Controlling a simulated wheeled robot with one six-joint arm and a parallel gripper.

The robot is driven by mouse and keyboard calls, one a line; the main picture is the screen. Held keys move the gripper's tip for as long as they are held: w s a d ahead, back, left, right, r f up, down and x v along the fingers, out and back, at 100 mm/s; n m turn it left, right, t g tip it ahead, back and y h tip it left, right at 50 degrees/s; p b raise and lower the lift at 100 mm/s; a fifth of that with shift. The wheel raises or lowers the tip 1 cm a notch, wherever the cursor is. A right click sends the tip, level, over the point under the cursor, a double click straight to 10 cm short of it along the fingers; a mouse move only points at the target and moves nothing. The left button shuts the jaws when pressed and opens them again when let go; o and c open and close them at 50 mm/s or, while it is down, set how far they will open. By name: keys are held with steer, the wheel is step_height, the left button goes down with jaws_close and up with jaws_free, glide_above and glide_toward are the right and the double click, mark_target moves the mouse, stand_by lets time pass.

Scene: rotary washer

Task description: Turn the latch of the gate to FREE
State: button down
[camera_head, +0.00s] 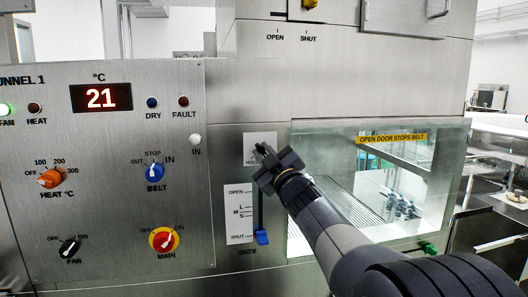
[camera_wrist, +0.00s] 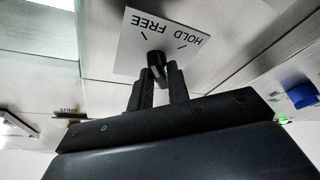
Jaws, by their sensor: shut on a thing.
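The gate latch is a small dark knob (camera_wrist: 155,58) on a white plate (camera_wrist: 128,55) marked HOLD and FREE, which shows upside down in the wrist view. My gripper (camera_wrist: 159,74) is shut on the latch, one finger on each side of it. Which mark the latch points to I cannot tell. In the head view, my gripper (camera_head: 266,158) reaches the latch plate (camera_head: 258,137) and covers part of it. Below, the gate slider has a blue handle (camera_head: 262,237) at the SHUT end of its scale (camera_head: 238,215).
The control panel (camera_head: 100,120) with several knobs and lamps stands left of the gate. A glass door (camera_head: 350,165) with a yellow strip (camera_head: 392,138) is on the right, partly behind my arm. A green knob (camera_head: 428,247) sits at the lower right.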

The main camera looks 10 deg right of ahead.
stand_by(0.3)
steer(key=c, duration=1.5)
jaws_free()
steer(key=b+v, duration=0.1)
steer(key=v, duration=0.9)
steer(key=shift+s+d+f, duration=0.1)
steer(key=shift+s+f, duration=0.05)
steer(key=shift+s, duration=0.2)
steer(key=p+x, duration=0.1)
steer(key=x, duration=1)
